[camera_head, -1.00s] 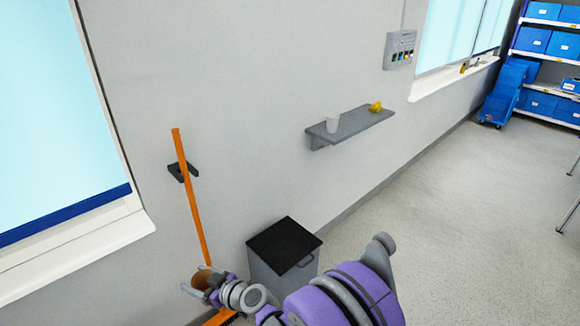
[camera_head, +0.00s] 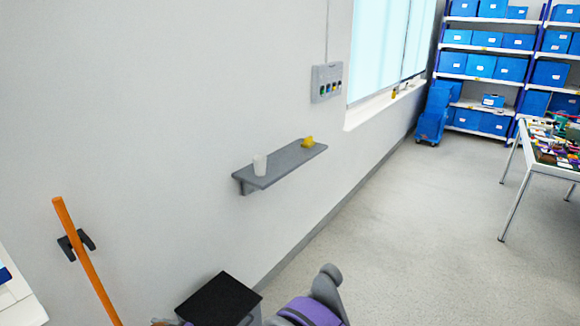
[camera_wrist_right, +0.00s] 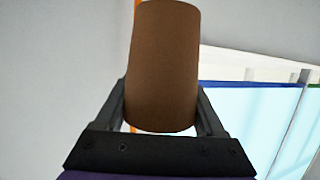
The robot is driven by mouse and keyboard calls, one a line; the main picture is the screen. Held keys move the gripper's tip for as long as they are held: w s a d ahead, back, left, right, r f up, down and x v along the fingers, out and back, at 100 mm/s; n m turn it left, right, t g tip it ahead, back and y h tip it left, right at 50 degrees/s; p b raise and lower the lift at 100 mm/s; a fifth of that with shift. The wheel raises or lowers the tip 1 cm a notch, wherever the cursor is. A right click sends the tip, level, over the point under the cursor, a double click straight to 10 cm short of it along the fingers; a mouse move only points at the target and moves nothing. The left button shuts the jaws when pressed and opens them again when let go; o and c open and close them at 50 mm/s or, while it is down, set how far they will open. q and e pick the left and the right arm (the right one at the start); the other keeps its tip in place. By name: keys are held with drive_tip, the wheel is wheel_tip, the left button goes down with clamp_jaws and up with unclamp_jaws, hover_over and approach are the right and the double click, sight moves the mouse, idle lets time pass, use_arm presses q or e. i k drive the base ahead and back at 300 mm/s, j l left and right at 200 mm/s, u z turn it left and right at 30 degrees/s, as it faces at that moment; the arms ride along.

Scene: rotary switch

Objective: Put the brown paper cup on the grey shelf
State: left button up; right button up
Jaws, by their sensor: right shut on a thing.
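The brown paper cup (camera_wrist_right: 163,65) fills the middle of the right wrist view. My right gripper (camera_wrist_right: 163,105) is shut on it, with one finger on each side. In the head view the cup and the gripper's fingers are out of the picture or hidden at the bottom edge; only my purple and grey arm shows there. The grey shelf (camera_head: 268,173) is fixed to the wall, beyond my right arm. My left gripper is not in view.
A dark-topped grey bin (camera_head: 219,300) stands below the shelf, near my arm. An orange pole (camera_head: 85,260) hangs in a dark wall holder at left. A switch panel (camera_head: 327,82) is above the shelf. The floor at right is open up to a table (camera_head: 550,158).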

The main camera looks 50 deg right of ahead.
sight(277, 165)
drive_tip(key=i+l, duration=0.1)
drive_tip(key=l, duration=2.4)
drive_tip(key=i+l, duration=0.15)
drive_tip(key=l, duration=1.05)
drive_tip(key=k+z, duration=0.05)
